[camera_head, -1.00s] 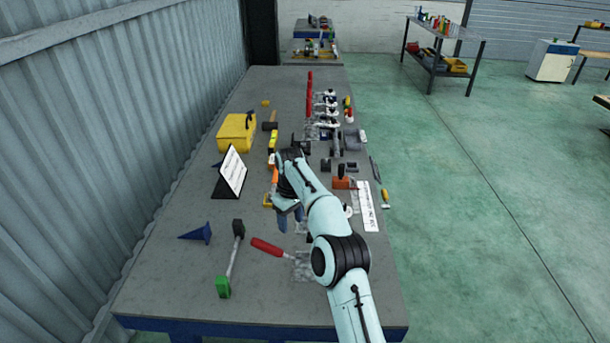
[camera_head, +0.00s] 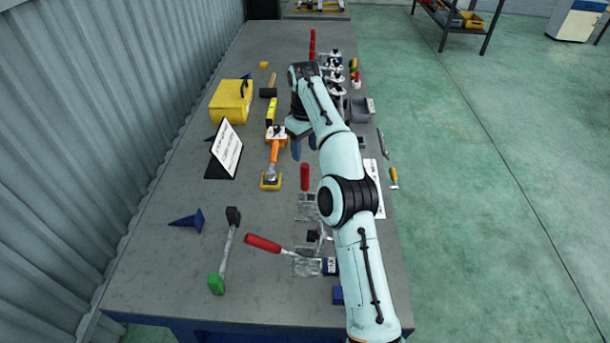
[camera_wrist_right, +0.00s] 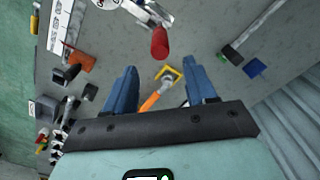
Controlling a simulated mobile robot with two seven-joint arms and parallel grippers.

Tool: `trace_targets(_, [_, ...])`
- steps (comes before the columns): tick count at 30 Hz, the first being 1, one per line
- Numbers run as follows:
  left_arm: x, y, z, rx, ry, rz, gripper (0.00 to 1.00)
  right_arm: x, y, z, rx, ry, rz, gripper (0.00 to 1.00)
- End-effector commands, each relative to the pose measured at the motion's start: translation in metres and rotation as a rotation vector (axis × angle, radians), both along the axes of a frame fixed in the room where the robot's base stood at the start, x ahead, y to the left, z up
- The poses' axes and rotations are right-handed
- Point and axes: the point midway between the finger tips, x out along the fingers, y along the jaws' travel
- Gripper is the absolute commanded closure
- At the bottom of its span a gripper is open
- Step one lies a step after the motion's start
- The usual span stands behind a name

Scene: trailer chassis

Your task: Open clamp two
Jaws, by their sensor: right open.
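Two red-handled clamps are on the near half of the bench. The nearest clamp's red handle (camera_head: 263,243) lies low, pointing left. The other clamp's red handle (camera_head: 305,178) stands up beyond it, over a metal base (camera_head: 307,208). A red handle (camera_wrist_right: 160,42) also shows just beyond my fingertips in the right wrist view. No readable label shows which clamp is number two. My right gripper (camera_head: 303,148) is open and empty above the bench, farther back than the upright handle; its blue fingers (camera_wrist_right: 161,78) are spread and apart from the handle. My left gripper is out of view.
An orange-handled tool (camera_head: 274,152) with a yellow end lies left of the gripper. Bare bench lies at the front left.

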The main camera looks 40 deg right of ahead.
Motion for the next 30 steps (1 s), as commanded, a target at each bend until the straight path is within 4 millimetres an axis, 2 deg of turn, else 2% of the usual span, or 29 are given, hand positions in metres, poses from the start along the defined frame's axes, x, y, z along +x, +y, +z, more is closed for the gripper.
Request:
trace_targets(5, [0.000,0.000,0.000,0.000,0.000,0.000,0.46,-0.002,0.001,-0.016,0.003,0.002,0.000,0.44])
trace_targets(15, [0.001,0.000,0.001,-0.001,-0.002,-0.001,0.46,-0.002,0.001,-0.082,0.003,0.002,-0.001,0.44])
trace_targets(19, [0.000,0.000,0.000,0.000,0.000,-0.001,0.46,-0.001,0.001,-0.103,0.002,0.000,-0.001,0.44])
trace_targets(24, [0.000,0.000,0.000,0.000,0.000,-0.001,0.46,-0.001,0.001,-0.118,0.001,-0.001,-0.001,0.44])
trace_targets(30, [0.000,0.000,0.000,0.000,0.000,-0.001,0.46,-0.001,0.001,-0.121,0.001,-0.003,-0.001,0.44])
